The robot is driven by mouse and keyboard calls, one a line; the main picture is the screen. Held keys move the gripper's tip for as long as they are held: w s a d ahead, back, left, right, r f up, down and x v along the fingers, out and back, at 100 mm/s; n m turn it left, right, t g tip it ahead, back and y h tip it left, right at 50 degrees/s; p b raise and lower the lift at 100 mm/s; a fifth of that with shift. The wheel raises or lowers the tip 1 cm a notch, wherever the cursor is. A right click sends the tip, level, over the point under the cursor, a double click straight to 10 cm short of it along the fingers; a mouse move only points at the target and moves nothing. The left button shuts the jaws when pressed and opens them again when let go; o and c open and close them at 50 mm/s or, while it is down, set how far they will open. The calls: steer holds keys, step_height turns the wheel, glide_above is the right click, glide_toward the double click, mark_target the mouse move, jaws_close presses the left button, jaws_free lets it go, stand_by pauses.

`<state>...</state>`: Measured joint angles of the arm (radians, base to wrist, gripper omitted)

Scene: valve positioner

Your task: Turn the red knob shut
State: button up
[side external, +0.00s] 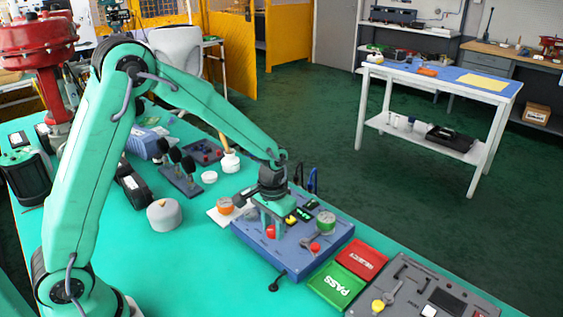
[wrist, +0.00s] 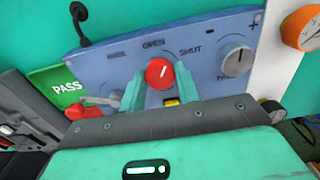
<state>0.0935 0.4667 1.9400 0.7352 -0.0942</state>
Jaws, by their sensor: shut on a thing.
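The red knob (wrist: 159,73) is on the blue-grey valve positioner panel (wrist: 205,72), with the words OPEN and SHUT printed above it in the wrist view. Its short white mark tilts slightly right of straight up, between OPEN and SHUT. My gripper (wrist: 159,90) has one finger on each side of the knob and is shut on it. In the side view my gripper (side external: 276,228) points down onto the positioner box (side external: 262,252), and the red knob (side external: 270,232) shows partly behind a finger.
A metal lever with a red ball end (side external: 315,247) is close beside my gripper. A grey dial (wrist: 237,60) is on the panel. Green PASS (side external: 337,286) and red (side external: 362,257) trays lie beside the box.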

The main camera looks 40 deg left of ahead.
mark_target(273, 229)
steer(key=m, duration=0.5)
steer(key=shift+m, duration=0.3)
steer(key=m, duration=0.5)
steer(key=shift+m, duration=0.3)
steer(key=shift+r, duration=0.1)
steer(key=o, duration=1)
steer(key=shift+r, duration=3.85)
